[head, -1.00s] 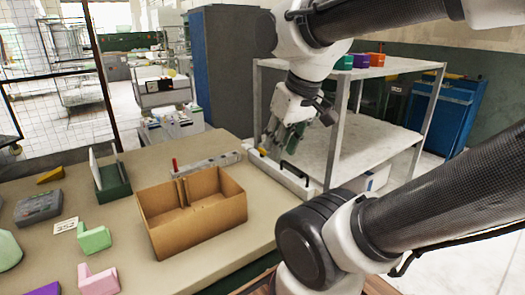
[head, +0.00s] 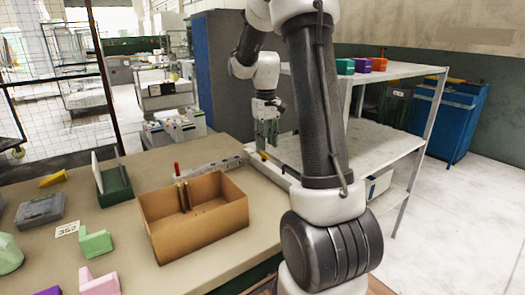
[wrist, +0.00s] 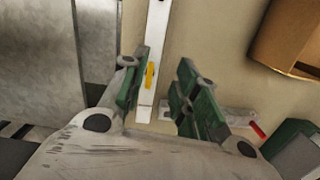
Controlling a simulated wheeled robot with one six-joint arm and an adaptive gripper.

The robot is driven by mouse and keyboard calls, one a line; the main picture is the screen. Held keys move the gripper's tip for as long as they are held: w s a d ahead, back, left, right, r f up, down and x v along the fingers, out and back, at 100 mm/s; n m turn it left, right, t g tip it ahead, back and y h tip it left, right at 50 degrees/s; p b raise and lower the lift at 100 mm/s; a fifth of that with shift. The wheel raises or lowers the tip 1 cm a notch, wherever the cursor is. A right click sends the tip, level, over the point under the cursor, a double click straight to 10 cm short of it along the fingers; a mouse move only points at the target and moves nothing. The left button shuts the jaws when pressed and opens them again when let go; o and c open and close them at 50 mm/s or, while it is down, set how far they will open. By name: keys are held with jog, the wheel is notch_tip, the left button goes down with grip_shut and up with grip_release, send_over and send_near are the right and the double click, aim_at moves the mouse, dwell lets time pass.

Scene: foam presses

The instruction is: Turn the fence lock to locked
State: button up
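A yellow lever (wrist: 150,75) sits on a white rail (wrist: 155,40); it looks like the fence lock, though its locked or unlocked position cannot be told. The white rail also shows in the head view (head: 272,171), along the table's far right edge, partly hidden by my arm. My gripper (wrist: 157,65) is open and empty, pointing down, with its green-padded fingers to either side of the lever in the wrist view. In the head view my gripper (head: 266,146) is above the rail's far end. Whether a finger touches the lever cannot be told.
A grey bar with a red lever (head: 177,169) lies left of the rail. A cardboard box (head: 200,232), a green holder (head: 114,187) and several coloured blocks stand on the table (head: 150,160). A white shelf unit (head: 390,148) stands close on the right.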

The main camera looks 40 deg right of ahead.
aim_at(262, 153)
jog(key=shift+n+t, duration=0.3)
jog(key=shift+n, duration=0.3)
jog(key=w, duration=0.1)
jog(key=w+r, duration=0.1)
jog(key=w+d+r, duration=0.1)
jog(key=w, duration=0.1)
jog(key=shift+r, duration=0.1)
notch_tip(262, 153, down, 8)
jog(key=shift+s+r, duration=0.1)
grip_shut()
